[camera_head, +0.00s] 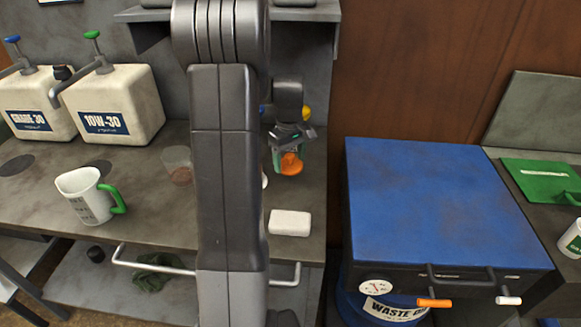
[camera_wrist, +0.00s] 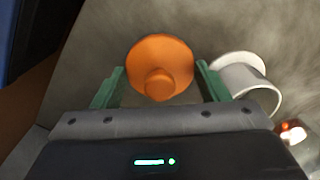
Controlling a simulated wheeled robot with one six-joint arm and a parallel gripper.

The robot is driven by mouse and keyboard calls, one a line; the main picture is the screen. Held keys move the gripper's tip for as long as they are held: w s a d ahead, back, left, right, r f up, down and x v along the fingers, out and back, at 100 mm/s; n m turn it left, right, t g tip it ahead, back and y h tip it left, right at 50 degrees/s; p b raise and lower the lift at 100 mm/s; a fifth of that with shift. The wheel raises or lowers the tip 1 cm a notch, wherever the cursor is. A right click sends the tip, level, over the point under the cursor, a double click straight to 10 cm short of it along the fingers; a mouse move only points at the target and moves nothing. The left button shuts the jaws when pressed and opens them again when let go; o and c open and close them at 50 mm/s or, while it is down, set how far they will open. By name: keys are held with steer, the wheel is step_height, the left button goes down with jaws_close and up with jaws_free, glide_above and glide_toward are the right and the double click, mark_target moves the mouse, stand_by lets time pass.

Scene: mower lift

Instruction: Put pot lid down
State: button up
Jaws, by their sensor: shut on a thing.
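The pot lid is an orange disc (camera_wrist: 165,53) with a round knob facing my wrist camera. My gripper (camera_wrist: 160,78) has green fingers on either side of it and is shut on it. In the head view my gripper (camera_head: 283,157) hangs over the right part of the grey workbench, with the orange lid (camera_head: 291,164) at its tips. Whether the lid touches the bench I cannot tell. A white round pot (camera_wrist: 242,88) stands just right of the lid in the wrist view; in the head view my arm hides nearly all of it.
A white block (camera_head: 290,222) lies near the bench's front edge. A clear cup (camera_head: 177,164), a white jug with a green handle (camera_head: 88,196) and two oil canisters (camera_head: 118,106) stand left. A blue-topped cabinet (camera_head: 430,200) stands right, across a gap.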

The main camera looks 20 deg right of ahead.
mark_target(290, 166)
steer(key=shift+f, duration=1.55)
steer(key=shift+f, duration=0.1)
steer(key=o, duration=1)
steer(key=shift+c, duration=0.2)
step_height(290, 166, up, 12)
steer(key=shift+r, duration=0.15)
